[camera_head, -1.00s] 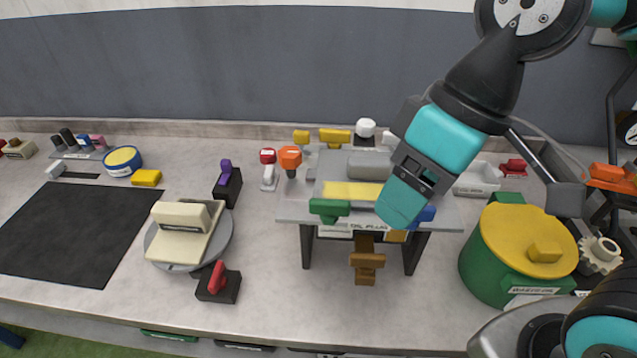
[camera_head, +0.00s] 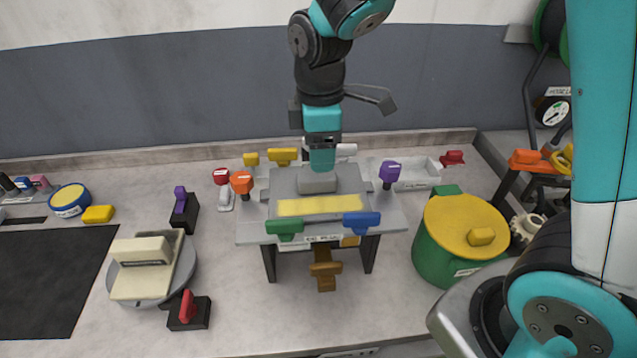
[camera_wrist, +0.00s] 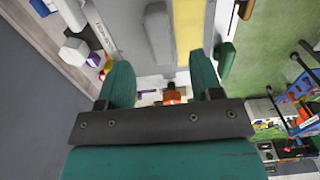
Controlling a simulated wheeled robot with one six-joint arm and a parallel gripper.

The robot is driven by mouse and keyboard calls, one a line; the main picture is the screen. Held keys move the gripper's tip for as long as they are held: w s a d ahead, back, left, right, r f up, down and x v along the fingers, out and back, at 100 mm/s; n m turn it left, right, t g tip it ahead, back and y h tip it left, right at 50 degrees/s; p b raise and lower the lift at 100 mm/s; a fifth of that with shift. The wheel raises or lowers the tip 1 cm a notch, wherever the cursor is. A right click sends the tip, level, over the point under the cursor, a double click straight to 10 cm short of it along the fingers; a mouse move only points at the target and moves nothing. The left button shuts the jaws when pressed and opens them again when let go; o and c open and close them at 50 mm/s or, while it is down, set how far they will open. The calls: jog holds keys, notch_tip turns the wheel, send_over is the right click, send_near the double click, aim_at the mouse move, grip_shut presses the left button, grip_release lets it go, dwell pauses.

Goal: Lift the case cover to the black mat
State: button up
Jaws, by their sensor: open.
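The black mat (camera_head: 40,285) lies at the left of the bench, bare where visible. On the stand in the middle, a grey plate (camera_head: 345,184) carries a raised grey block (camera_head: 317,182) and a yellow strip (camera_head: 320,206). It may be the case cover; no readable label confirms this. A cream plate with a raised block (camera_head: 145,265) sits on a round grey turntable (camera_head: 188,262). My gripper (camera_head: 322,168) appears just behind or above the grey block. In the wrist view my gripper (camera_wrist: 160,82) is open and empty; the grey block (camera_wrist: 159,32) shows beyond its fingers.
Around the plate are orange (camera_head: 241,184) and purple (camera_head: 389,172) knobs and green (camera_head: 284,228) and blue (camera_head: 361,221) handles. A green drum with yellow lid (camera_head: 460,225) stands right. Purple (camera_head: 182,205) and red (camera_head: 188,308) levers flank the turntable.

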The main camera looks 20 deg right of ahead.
aim_at(317, 175)
jog(key=shift+a+f+p, duration=0.2)
jog(key=shift+f+p, duration=1)
jog(key=shift+f, duration=2.45)
grip_shut()
jog(key=shift+r, duration=0.1)
